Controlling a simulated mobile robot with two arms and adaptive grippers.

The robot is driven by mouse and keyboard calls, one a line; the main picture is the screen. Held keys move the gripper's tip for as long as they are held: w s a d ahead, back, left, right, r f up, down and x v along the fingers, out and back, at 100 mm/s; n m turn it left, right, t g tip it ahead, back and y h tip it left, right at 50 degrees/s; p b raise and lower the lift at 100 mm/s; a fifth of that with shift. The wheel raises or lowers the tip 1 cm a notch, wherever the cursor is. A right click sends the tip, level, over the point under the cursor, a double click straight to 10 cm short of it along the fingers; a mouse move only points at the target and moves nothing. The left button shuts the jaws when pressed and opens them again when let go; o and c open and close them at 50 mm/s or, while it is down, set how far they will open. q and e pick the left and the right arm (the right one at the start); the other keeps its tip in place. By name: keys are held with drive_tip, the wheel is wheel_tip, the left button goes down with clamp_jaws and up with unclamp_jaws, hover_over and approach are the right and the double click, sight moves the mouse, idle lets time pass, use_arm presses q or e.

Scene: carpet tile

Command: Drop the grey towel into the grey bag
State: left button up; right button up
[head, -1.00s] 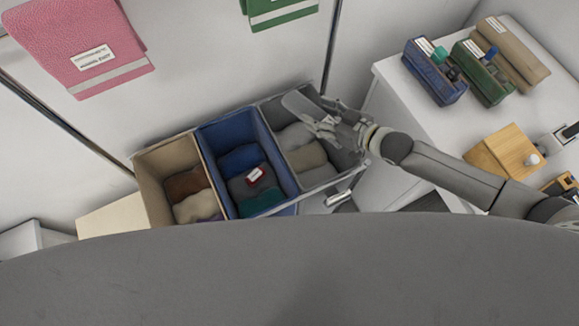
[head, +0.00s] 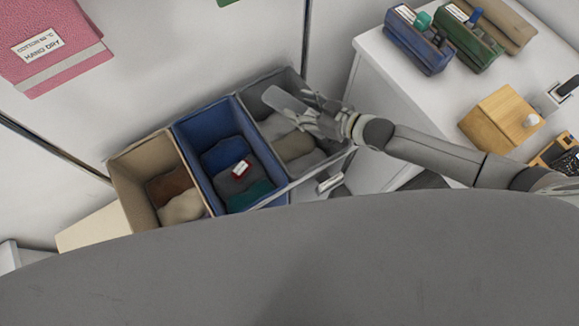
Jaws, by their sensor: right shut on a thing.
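The grey bag (head: 284,82) is the right-hand of three open bags standing side by side against the wall. Several light grey and beige-grey cloths (head: 295,147) lie inside it. My right gripper (head: 300,112) comes in from the right over the mouth of the grey bag. It is shut on a flat light grey piece, which seems to be the grey towel (head: 283,99); its outline is hard to separate from the fingers. I cannot tell whether it touches the cloths below. My left gripper is out of view.
The blue bag (head: 184,141) and beige bag (head: 124,178) hold folded cloths. A pink towel (head: 60,62) hangs at upper left. The white counter (head: 395,85) at right carries blue and green boxes and a wooden block (head: 500,118). A metal post stands behind the bags.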

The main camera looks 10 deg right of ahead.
drive_tip(key=o, duration=1.2)
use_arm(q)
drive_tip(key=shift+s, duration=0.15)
use_arm(e)
drive_tip(key=v, duration=1.2)
drive_tip(key=shift+w+r, duration=0.1)
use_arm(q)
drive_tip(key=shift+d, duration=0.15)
use_arm(e)
drive_tip(key=shift+d, duration=0.15)
